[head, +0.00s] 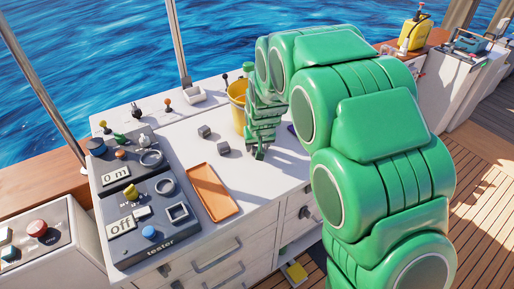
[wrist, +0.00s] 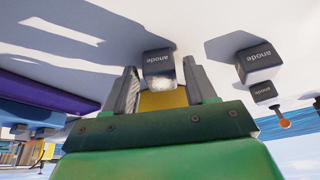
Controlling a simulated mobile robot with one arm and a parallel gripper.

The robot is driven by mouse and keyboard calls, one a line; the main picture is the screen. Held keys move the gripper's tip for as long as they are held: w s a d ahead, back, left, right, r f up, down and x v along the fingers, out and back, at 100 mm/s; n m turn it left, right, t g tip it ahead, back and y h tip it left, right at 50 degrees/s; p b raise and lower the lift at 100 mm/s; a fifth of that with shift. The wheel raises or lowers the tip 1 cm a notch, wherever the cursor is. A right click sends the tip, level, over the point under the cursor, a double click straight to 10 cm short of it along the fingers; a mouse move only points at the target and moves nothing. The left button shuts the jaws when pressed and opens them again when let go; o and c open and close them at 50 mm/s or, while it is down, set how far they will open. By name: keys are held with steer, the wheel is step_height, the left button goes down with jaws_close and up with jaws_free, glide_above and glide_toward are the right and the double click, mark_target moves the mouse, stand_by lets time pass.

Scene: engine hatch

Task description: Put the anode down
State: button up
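My gripper (head: 259,152) points down low over the white counter (head: 262,186), right of two loose grey anodes. In the wrist view my gripper (wrist: 161,82) has its two fingers spread, with a grey block marked "anode" (wrist: 158,60) between and just beyond their tips. Gaps show on both sides of this block. It has a pale, rough patch on its lower edge. It appears to be on the counter. In the head view my gripper hides most of it. The two other anodes (head: 204,131) (head: 223,148) lie on the counter; they also show in the wrist view (wrist: 258,63) (wrist: 264,92).
An orange tray (head: 212,193) lies left of my gripper. A yellow bucket (head: 237,105) stands close behind it. A tester panel (head: 150,221) with knobs and an "Off" display is at the left. Small levers (head: 167,102) line the back edge.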

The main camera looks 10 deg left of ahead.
jaws_close()
steer(key=shift+r, duration=0.15)
steer(key=shift+r, duration=0.3)
step_height(320, 180, up, 2)
steer(key=shift+r, duration=0.15)
steer(key=s+d+r, duration=0.6)
steer(key=s+r, duration=0.3)
steer(key=s, duration=0.3)
steer(key=shift+s+r, duration=0.35)
steer(key=shift+r, duration=0.05)
steer(key=w+d+f+m+h, duration=0.1)
steer(key=w+d+f+m, duration=0.1)
steer(key=w+d, duration=0.7)
steer(key=w+d+f+m, duration=0.2)
steer(key=w+d, duration=0.8)
steer(key=d, duration=0.5)
steer(key=shift+w+f+h, duration=0.25)
steer(key=shift+f+h, duration=0.15)
steer(key=shift+f, duration=0.45)
